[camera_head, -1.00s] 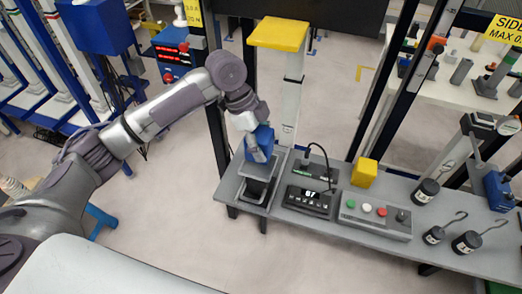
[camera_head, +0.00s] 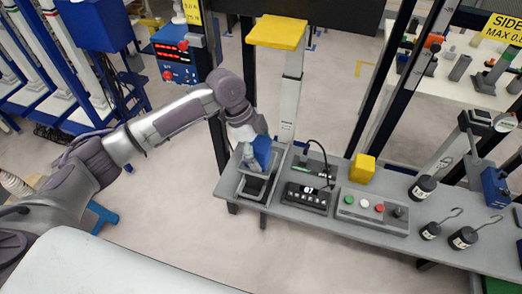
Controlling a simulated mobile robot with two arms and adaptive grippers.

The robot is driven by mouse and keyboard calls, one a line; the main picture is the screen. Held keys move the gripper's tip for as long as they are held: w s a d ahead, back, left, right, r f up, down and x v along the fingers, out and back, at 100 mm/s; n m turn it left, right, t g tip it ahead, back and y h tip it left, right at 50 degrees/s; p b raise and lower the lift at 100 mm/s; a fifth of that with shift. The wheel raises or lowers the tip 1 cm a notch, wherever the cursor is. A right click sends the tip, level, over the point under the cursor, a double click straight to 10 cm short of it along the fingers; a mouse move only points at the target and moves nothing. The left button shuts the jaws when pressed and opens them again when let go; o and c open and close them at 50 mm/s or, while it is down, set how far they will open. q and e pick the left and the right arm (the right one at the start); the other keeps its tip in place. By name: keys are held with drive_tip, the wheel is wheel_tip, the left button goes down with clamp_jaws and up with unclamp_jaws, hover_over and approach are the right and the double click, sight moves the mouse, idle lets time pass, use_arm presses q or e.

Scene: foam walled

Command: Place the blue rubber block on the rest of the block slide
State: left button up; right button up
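The blue rubber block (camera_head: 263,151) is at the left end of the grey bench, just above the block slide (camera_head: 253,190), a grey frame with a dark top. My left gripper (camera_head: 252,160) reaches down from the upper left and is shut on the block, covering its left side. The block looks slightly tilted. I cannot tell whether its lower edge touches the slide. My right gripper is not in view.
Right of the slide are a black display unit (camera_head: 309,197) and a button box (camera_head: 372,214). A yellow block (camera_head: 363,168) and several black hooked weights (camera_head: 463,238) stand further right. A post with a yellow top (camera_head: 277,32) rises behind.

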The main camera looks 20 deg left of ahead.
use_arm(q)
drive_tip(key=shift+r, duration=0.1)
drive_tip(key=shift+r, duration=0.2)
drive_tip(key=b+v, duration=0.2)
drive_tip(key=v, duration=0.9)
drive_tip(key=shift+a+r, duration=0.25)
drive_tip(key=shift+r, duration=0.05)
drive_tip(key=shift+s+f, duration=0.1)
